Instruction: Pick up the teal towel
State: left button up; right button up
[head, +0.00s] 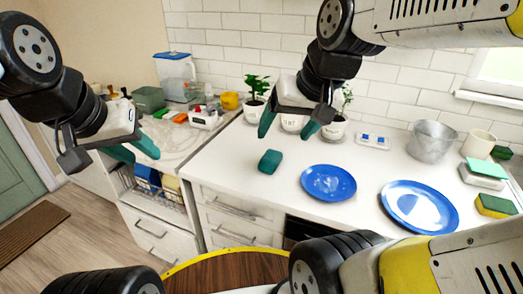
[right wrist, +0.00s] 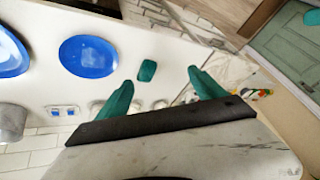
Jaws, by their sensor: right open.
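A small dark teal folded block, which looks like the teal towel (head: 270,161), lies on the white counter left of the blue plates. In the right wrist view the towel (right wrist: 147,70) shows beyond and between the fingertips. My right gripper (head: 285,134) is open and empty, with teal fingers pointing down; it is above the counter and apart from the towel. My left gripper (head: 145,160) is at the left, in front of the marble counter. Its teal fingers are apart and nothing shows between them.
Two blue plates (head: 329,183) (head: 420,207) lie right of the towel. Potted plants (head: 256,105) stand behind it. A metal bucket (head: 432,141), a cream mug (head: 478,143) and sponges (head: 495,205) stand at the right. A dish rack (head: 150,188) is at the left. Counter around the towel is clear.

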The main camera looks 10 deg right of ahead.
jog(key=w+d+f+m+g, duration=0.1)
jog(key=w+f+m+g, duration=0.25)
jog(key=w, duration=0.85)
jog(key=m+g+h, duration=0.2)
jog(key=m, duration=0.1)
send_over(270, 156)
jog(key=f, duration=1.1)
jog(key=shift+w+d, duration=0.1)
jog(key=shift+w, duration=0.15)
jog(key=shift+w+f, duration=0.1)
jog(key=shift+f, duration=0.15)
jog(key=f, duration=0.7)
jog(key=shift+s+f, duration=0.25)
jog(key=c, duration=1.6)
jog(key=shift+o, duration=0.2)
jog(key=shift+r, duration=0.15)
